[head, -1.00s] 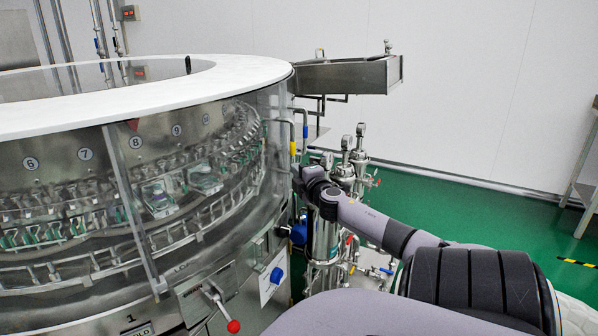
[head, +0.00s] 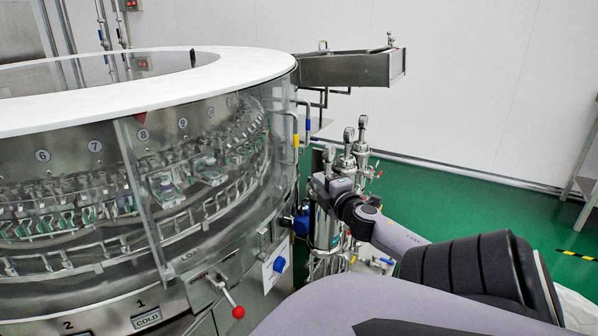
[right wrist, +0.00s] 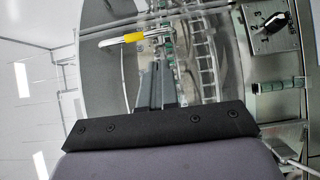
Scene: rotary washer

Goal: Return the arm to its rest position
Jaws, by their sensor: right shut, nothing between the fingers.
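My right arm comes in from the lower right in the head view. Its gripper (head: 323,186) is small and dark there, beside the washer's right side and in front of the steel pipework. In the right wrist view the two grey fingers (right wrist: 156,88) lie together, shut with nothing between them. The rotary washer (head: 120,100) has a white top rim and clear panels. A yellow-sleeved handle (right wrist: 133,38) shows beyond the fingers in the right wrist view, apart from them as far as I can tell. My left gripper is not in view.
Steel filter housings and valves (head: 345,160) stand right of the washer. Green floor (head: 450,200) is open beyond, with a steel table (head: 588,185) at the far right.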

